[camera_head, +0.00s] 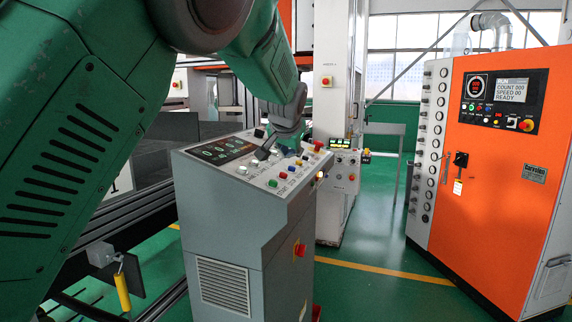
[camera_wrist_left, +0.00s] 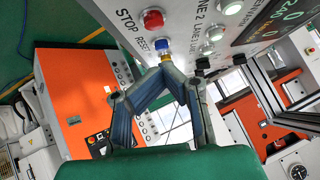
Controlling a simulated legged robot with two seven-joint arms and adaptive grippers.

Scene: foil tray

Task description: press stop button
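In the left wrist view, a red button (camera_wrist_left: 153,19) sits on the grey panel beside the printed word STOP. A blue button (camera_wrist_left: 162,46) is next to it, beside the word RESET. My left gripper (camera_wrist_left: 164,68) is shut and empty, its fingertips together just short of the blue button; a small yellow part shows at the tips. The red button is a little beyond them. In the head view, my left gripper (camera_head: 264,153) is over the sloped top of the grey console (camera_head: 215,215). Whether the tips touch the panel I cannot tell. My right gripper is not in view.
The console top carries several other coloured buttons and a dark display (camera_head: 220,151). An orange cabinet (camera_head: 500,190) stands at the right. Green floor lies open between them.

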